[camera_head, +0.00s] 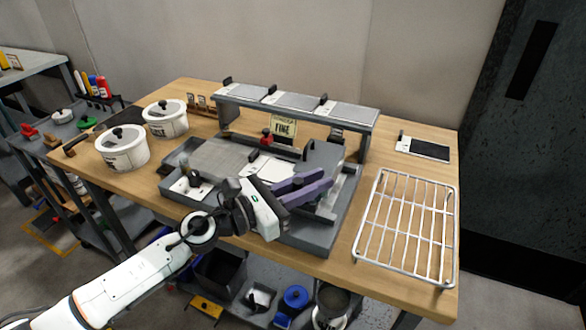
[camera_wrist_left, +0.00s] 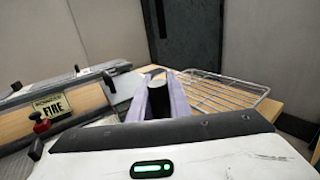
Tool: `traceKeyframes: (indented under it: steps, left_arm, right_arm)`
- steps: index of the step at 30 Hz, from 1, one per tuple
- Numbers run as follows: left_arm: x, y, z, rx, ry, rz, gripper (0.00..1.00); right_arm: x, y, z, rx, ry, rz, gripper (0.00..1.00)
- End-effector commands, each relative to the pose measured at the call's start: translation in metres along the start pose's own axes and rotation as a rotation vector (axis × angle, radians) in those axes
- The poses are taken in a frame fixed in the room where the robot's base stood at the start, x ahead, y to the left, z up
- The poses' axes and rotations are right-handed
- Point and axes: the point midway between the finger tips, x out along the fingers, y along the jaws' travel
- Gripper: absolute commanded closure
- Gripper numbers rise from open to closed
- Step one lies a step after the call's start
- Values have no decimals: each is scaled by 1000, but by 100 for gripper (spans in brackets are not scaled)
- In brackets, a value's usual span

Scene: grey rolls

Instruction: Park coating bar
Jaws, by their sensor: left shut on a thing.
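My left gripper (camera_head: 305,188) has purple fingers and reaches over the right side of the grey coating machine (camera_head: 203,208). It is shut on a dark cylindrical piece (camera_wrist_left: 158,98), which shows between the fingers in the left wrist view (camera_wrist_left: 165,95). It looks like part of the coating bar; the fingers and wrist hide most of it, so I cannot tell its full shape or what it touches below. A red knob (camera_head: 266,136) and a yellow sign (camera_head: 284,128) stand at the machine's back. My right gripper is not in view.
A grey raised shelf (camera_head: 300,103) stands behind the machine. A metal wire rack (camera_head: 405,228) lies at the right of the wooden table (camera_head: 365,165). Two white lidded pots (camera_head: 122,155) stand at the left. A small panel (camera_head: 424,147) lies at the back right.

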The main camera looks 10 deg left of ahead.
Motion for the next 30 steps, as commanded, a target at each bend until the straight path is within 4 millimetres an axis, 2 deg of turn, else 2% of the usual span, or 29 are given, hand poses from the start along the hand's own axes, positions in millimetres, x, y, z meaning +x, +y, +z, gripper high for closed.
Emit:
traceKeyframes:
  steps: [3, 17, 18, 20, 30]
  left_arm:
    - [7, -9, 1, -2, 0, -7, 100]
    - [11, -14, 0, -2, -1, -10, 100]
    - [11, -14, 0, -2, 0, -11, 76]
    - [11, -14, -1, -2, 0, -10, 66]
    - [8, -10, -1, 0, 1, -2, 64]
  right_arm:
    - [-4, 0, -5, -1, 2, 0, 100]
    - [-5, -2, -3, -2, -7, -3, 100]
    - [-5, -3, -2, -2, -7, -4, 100]
    - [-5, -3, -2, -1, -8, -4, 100]
    - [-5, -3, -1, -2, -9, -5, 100]
